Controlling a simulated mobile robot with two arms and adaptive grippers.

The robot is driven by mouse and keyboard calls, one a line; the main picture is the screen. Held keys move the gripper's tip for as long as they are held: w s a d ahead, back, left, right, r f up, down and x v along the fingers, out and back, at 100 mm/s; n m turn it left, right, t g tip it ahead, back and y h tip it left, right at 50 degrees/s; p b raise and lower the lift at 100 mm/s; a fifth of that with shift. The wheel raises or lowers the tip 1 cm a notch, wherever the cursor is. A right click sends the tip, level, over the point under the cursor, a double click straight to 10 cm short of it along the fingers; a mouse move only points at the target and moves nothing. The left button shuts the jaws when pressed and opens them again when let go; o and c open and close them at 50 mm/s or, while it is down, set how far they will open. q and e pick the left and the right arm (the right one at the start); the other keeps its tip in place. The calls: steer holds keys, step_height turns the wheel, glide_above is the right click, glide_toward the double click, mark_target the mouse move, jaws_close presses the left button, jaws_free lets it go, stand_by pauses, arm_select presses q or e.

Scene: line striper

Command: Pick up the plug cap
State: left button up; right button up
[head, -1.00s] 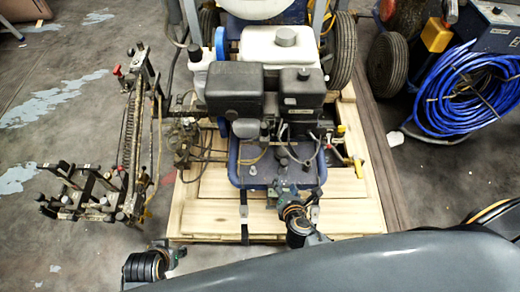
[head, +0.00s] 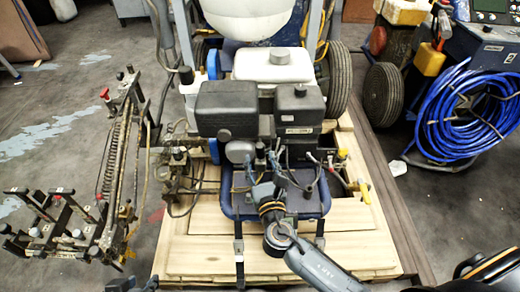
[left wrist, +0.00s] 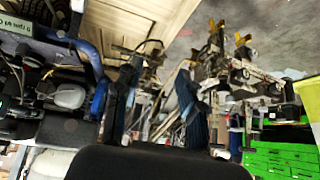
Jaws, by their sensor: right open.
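I cannot make out the plug cap for certain. Dark leads (head: 300,172) run at the front of the black engine (head: 228,110), where small parts crowd together. My right gripper (head: 275,165) reaches in from the lower right in the head view, close in front of the engine and over the blue machine deck (head: 231,208). It is open; its fingertips blend into the leads and parts behind. In the left wrist view, my left gripper (left wrist: 156,80) shows two dark fingers set apart with nothing visible between them. The engine is at the left there.
The machine stands on a wooden pallet (head: 210,262). A rack with a spring and clamps (head: 105,190) stands left. A coiled blue hose (head: 475,115) and wheels are right. A yellow-handled valve (head: 364,191) is right of the deck. Green crates (left wrist: 280,160) show in the left wrist view.

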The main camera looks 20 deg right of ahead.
mark_target(261, 151)
steer(key=w, duration=0.2)
steer(key=w+d+b, duration=0.1)
steer(key=w, duration=0.1)
steer(key=shift+w+d, duration=0.15)
steer(key=shift+w, duration=0.65)
arm_select(q)
steer(key=w+r+t, duration=0.1)
steer(key=w+d+r+t, duration=0.1)
steer(key=w, duration=0.1)
steer(key=w+r, duration=0.1)
steer(key=shift+w+d+t+h, duration=0.3)
steer(key=shift+t+h, duration=0.1)
arm_select(e)
jaws_close()
